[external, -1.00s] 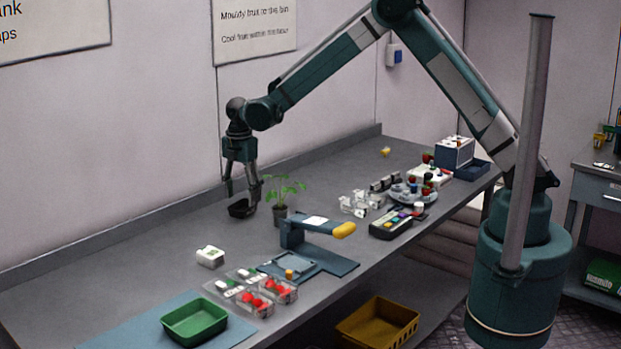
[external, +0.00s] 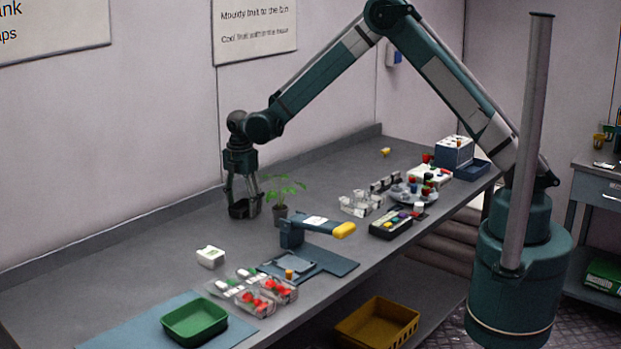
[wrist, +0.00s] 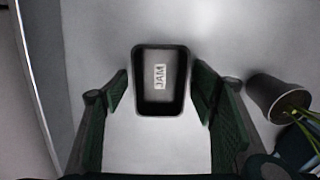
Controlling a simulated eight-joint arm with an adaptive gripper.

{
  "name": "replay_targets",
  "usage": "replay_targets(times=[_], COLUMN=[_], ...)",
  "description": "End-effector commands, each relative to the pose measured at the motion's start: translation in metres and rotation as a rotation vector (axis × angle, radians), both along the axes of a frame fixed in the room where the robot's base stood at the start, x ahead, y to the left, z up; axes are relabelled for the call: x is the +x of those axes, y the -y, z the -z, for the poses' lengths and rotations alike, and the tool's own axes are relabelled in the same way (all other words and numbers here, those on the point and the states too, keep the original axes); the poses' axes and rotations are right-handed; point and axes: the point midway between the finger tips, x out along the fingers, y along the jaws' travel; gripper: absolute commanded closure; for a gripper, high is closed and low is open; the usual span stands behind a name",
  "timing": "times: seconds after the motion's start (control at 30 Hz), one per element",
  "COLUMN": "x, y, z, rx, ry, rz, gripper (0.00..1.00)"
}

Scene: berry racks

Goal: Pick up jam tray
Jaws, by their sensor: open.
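The jam tray (wrist: 147,98) is a small black open tray with a white "JAM" label on its floor. In the wrist view it lies upright between the two finger pads of my gripper (wrist: 160,95), with a gap showing on each side. In the external view the jam tray (external: 239,209) is on the bench near the back wall, partly hidden by the fingers. My gripper (external: 243,200) points straight down over it, open, with one finger on each side. No grip on the tray shows.
A potted plant (external: 281,208) stands close to the right of my gripper, and its pot (wrist: 272,95) shows beside the right finger. The wall is close behind. A blue stand with a yellow end (external: 318,229) is nearer the front.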

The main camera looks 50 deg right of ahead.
Motion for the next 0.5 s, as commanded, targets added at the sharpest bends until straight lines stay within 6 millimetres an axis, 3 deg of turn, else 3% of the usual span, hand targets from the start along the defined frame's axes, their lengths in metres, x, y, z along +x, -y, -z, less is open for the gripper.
replay_targets(times=[0.07, 0.27, 0.5], x=[0.0000, 0.0000, 0.0000], y=[0.0000, 0.0000, 0.0000], z=[-0.0001, -0.0001, -0.0001], rx=[0.000, 0.000, 0.000], ry=[0.000, 0.000, 0.000], rz=[0.000, 0.000, 0.000], gripper=[0.45, 0.72, 0.74])
